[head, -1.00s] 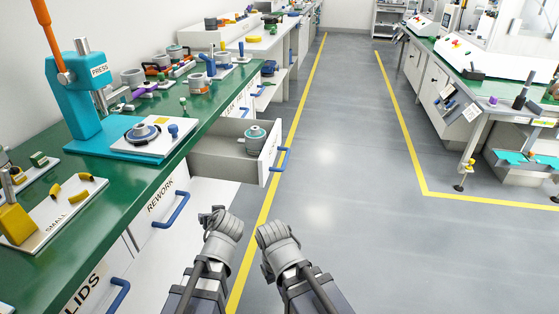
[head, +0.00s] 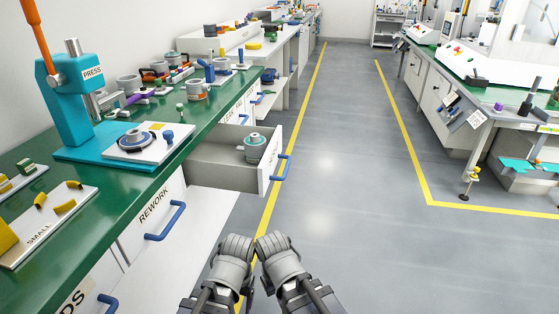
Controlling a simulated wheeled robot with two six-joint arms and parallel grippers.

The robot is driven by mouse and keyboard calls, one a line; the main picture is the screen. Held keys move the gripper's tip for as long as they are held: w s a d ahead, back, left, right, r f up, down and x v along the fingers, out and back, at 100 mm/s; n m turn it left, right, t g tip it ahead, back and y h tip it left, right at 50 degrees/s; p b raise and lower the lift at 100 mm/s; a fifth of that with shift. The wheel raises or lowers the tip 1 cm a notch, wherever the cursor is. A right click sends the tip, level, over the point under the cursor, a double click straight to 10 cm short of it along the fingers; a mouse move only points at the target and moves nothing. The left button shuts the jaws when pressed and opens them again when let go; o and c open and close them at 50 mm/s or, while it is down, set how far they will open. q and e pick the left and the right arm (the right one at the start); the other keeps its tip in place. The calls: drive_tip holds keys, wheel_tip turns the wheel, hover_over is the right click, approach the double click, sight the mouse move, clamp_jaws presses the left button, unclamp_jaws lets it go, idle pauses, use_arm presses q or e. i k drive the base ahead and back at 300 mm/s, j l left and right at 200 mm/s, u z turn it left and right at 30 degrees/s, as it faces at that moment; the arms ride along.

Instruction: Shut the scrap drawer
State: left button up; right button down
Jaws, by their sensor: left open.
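An open drawer (head: 268,164) juts out from under the green-topped bench on the left. Its front carries a blue handle (head: 282,168) and faces the aisle; I cannot read its label. A round grey and teal part (head: 254,148) sits inside it. My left gripper (head: 236,246) is open and empty in front of me, nearer than the drawer and apart from its handle. My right gripper (head: 272,244) is close beside it, also clear of the drawer; its jaws are too unclear to judge.
The REWORK drawer (head: 155,210) with its blue handle is shut, nearer on the left. A teal press (head: 75,115) stands on the green bench (head: 110,180). The grey aisle floor (head: 350,190) is clear to the right, between yellow lines.

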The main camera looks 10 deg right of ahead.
sight(233, 154)
drive_tip(key=i, duration=0.9)
